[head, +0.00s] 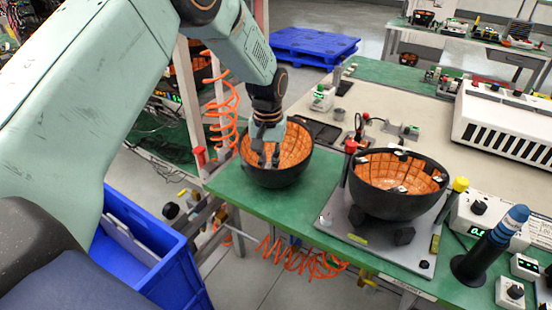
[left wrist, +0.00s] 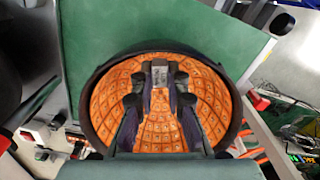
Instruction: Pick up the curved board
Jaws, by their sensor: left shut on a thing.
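The curved board (head: 292,152) is a black bowl shape with an orange gridded inside, at the left end of the green bench top in the head view. It also shows in the left wrist view (left wrist: 105,102), filling the middle. My left gripper (head: 268,154) reaches down into it from above. In the left wrist view its fingers (left wrist: 160,92) are close together around a small grey part at the board's inside, shut on it. Whether the board touches the bench is hard to tell. My right gripper is in neither view.
A second, similar bowl (head: 398,182) stands on a grey plate fixture (head: 350,234) to the right. A blue-capped tool (head: 490,246) and small boxes are at the bench's right. A blue crate (head: 150,240) stands below left. An orange coiled cable hangs behind the board.

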